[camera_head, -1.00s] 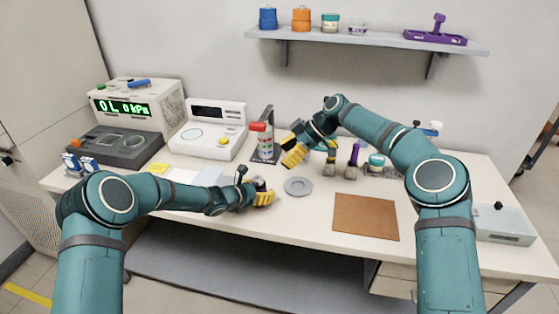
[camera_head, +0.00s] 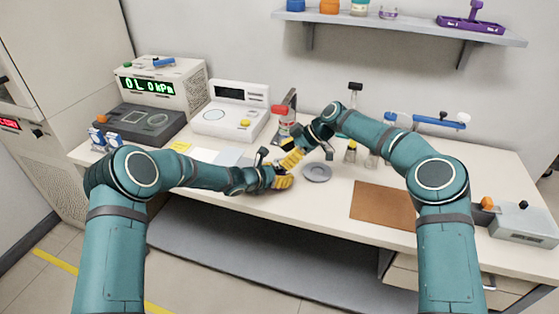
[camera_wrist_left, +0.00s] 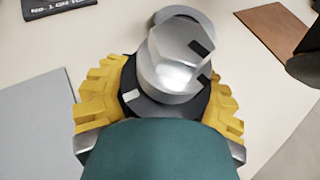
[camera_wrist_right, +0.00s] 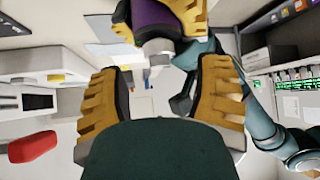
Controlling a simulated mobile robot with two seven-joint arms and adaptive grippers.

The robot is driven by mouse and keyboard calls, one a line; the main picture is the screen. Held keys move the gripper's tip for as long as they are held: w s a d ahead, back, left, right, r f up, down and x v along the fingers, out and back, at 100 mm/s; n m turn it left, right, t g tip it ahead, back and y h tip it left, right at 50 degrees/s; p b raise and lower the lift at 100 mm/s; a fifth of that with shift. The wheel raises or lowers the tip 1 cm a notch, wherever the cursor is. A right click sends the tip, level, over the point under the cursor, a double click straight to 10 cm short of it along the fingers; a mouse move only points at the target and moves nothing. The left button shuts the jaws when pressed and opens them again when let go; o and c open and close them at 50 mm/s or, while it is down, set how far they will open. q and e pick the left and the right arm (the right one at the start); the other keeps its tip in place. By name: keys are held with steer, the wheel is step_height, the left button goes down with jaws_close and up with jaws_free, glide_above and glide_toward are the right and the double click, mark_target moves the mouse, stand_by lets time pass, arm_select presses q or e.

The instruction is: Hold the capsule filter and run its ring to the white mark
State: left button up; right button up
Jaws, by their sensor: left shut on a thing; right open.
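My left gripper (camera_head: 283,181) is shut on the capsule filter low over the table. In the left wrist view the filter shows a silver top (camera_wrist_left: 178,62) with dark marks and a dark collar (camera_wrist_left: 150,105) bearing a small white mark (camera_wrist_left: 131,96); yellow fingers flank it. In the right wrist view its purple part (camera_wrist_right: 151,14) and silver end (camera_wrist_right: 155,49) sit between the left gripper's fingers. My right gripper (camera_head: 292,160) is open and empty, just above and beside the left one. The filter lies ahead of its fingertips, apart from them as far as I can tell.
A grey round dish (camera_head: 316,173) lies right of the grippers, with a brown mat (camera_head: 382,206) beyond. A white instrument (camera_head: 228,119) and a pressure display (camera_head: 148,86) stand at the left.

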mark_target(278, 163)
steer(key=shift+x, duration=1.5)
jaws_close()
